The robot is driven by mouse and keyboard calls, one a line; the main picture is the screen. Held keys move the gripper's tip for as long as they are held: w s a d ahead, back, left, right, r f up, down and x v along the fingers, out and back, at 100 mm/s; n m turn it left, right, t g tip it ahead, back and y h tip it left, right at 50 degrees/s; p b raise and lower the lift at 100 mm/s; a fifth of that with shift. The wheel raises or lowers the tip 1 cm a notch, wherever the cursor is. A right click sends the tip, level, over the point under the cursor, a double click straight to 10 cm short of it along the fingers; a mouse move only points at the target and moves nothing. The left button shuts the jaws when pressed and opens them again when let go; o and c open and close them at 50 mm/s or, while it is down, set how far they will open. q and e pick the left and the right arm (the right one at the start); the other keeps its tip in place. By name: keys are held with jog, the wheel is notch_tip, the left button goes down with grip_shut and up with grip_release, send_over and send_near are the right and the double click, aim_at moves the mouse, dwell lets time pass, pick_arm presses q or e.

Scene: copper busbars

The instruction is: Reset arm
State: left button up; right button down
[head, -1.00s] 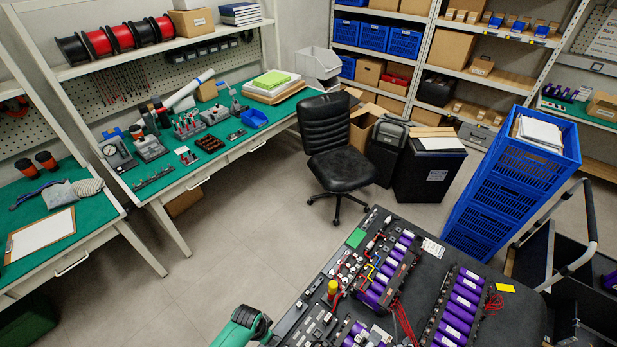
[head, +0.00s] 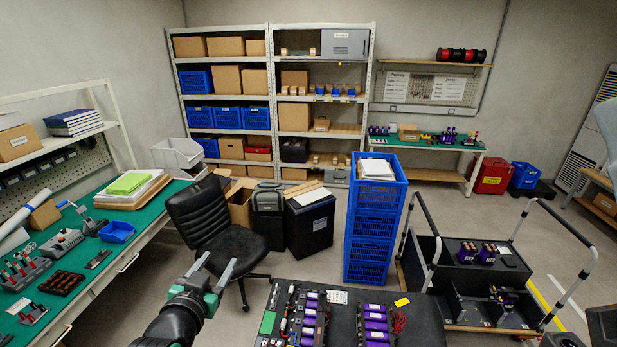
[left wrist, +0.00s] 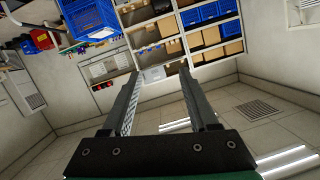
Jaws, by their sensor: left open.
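My left gripper (head: 212,267) is raised in front of the black office chair, to the left of the dark work table (head: 420,325). Its two fingers are spread apart with nothing between them. In the left wrist view the same open fingers (left wrist: 160,95) point toward the shelves and ceiling, and the picture is tilted. Battery modules with purple cells (head: 375,325) and small wired parts (head: 298,315) lie on the dark table. No copper busbar can be made out at this size. My right gripper is not in view.
A black chair (head: 205,220) stands just behind my left gripper. A green-topped bench (head: 150,205) runs along the left. A stack of blue crates (head: 372,235) and a black cart (head: 475,270) stand beyond the table. Open floor lies between chair and table.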

pick_arm(q)
jog(key=s+d+r+t+p, duration=0.1)
jog(key=s+r+t, duration=0.1)
jog(key=r, duration=0.6)
jog(key=s+d+r+t, duration=0.1)
jog(key=r+t, duration=0.1)
jog(key=r, duration=0.6)
jog(key=s+r+n+t+h, duration=0.1)
jog(key=s+r+t, duration=0.7)
jog(key=s+r, duration=1.3)
notch_tip(320, 180, up, 2)
jog(key=shift+s+n+h+p, duration=0.25)
jog(key=shift+n+h+p, duration=0.15)
jog(key=shift+n, duration=0.2)
